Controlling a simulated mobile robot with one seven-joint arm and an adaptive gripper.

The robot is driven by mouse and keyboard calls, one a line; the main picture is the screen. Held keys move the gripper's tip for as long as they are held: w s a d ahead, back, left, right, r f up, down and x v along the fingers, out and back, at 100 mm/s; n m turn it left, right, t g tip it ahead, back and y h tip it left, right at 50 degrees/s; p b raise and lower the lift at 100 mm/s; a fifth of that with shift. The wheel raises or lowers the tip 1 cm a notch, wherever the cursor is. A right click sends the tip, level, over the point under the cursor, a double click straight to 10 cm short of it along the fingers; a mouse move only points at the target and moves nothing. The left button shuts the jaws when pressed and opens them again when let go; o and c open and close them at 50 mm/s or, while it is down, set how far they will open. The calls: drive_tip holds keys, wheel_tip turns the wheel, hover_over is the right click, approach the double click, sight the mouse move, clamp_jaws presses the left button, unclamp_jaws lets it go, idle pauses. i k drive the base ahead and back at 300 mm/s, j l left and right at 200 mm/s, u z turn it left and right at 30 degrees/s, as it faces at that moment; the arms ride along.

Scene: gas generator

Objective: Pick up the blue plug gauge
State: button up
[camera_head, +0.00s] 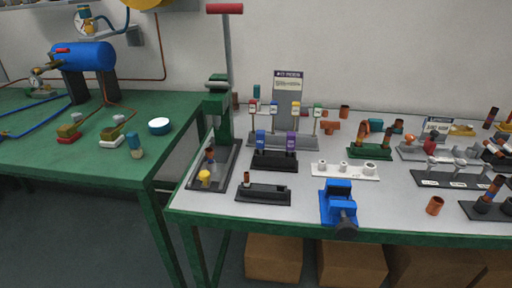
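Two small blue upright pieces could be the blue plug gauge, and I cannot tell which it is. One is a blue piece (260,141) standing in a black holder (275,164) at the middle left of the light table, beside a purple piece (291,142). The other is a blue-topped piece (274,107) in the grey rack (283,143) behind it, between a red-topped and a yellow-topped one. My gripper is not in view.
A green press (219,118) with a tall red-topped lever stands left of the holders. A blue vise (338,202) sits at the front edge. A white holder (345,171) and a low black tray (263,193) lie nearby. A green bench (110,170) is at left.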

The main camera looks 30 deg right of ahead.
sight(260, 134)
drive_tip(key=i+l, duration=0.15)
drive_tip(key=l, duration=0.25)
drive_tip(key=i+l, duration=0.1)
drive_tip(key=l, duration=0.35)
drive_tip(key=i+l, duration=0.15)
drive_tip(key=l, duration=0.25)
drive_tip(key=i+l, duration=0.15)
drive_tip(key=l, duration=0.3)
